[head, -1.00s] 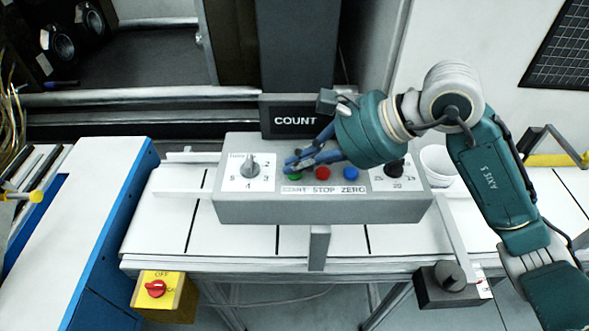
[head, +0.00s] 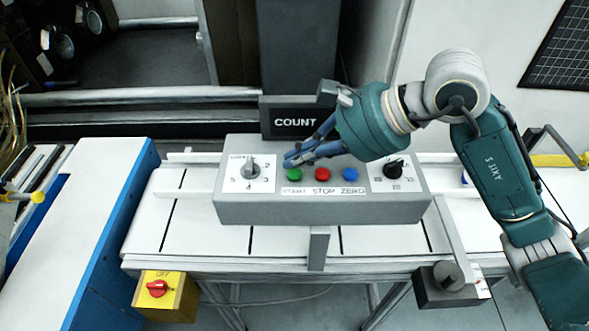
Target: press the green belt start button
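The green start button (head: 294,175) is on the sloping top of the grey control box (head: 320,208), left of the red stop button (head: 322,174) and the blue zero button (head: 350,174). My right gripper (head: 288,159) reaches in from the right with its blue fingers together and empty. Its tips are just above and behind the green button, which shows clear of them. My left gripper is not in view.
The box stands over a white conveyor belt (head: 205,232) with dark cross lines. Two dial knobs (head: 250,170) flank the buttons. A COUNT display (head: 294,122) stands behind, partly hidden by my gripper. A yellow switch box (head: 165,297) hangs at the front left.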

